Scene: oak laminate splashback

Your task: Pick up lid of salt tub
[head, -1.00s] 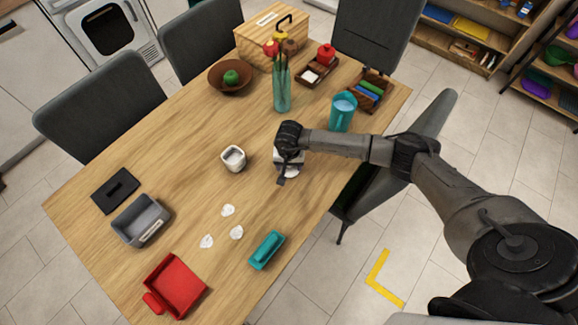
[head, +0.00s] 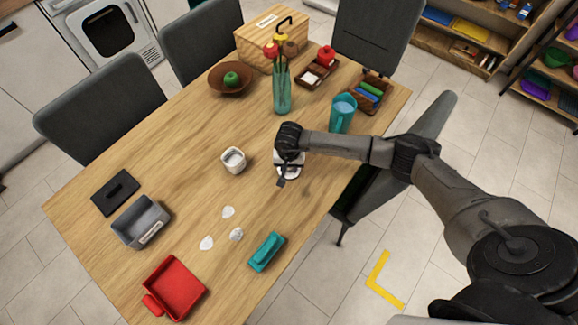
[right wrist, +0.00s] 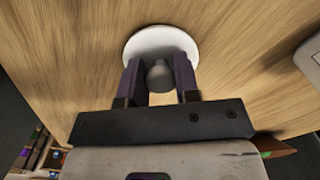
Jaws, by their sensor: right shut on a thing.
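A round white lid (right wrist: 158,36) with a grey knob (right wrist: 160,76) shows in the right wrist view. My right gripper (right wrist: 159,68) is shut on the knob, one finger on each side of it. In the head view, the lid (head: 292,173) is partly hidden under my right gripper (head: 285,167), over the table near its right edge. I cannot tell whether the lid touches the table. A small open white tub (head: 233,160) stands to the left of the gripper; I cannot read a label on it. My left gripper is not in view.
A teal lid-like piece (head: 266,251), white pieces (head: 236,234), a red tray (head: 174,287) and a grey tub (head: 141,220) lie nearer. The wood between is bare.

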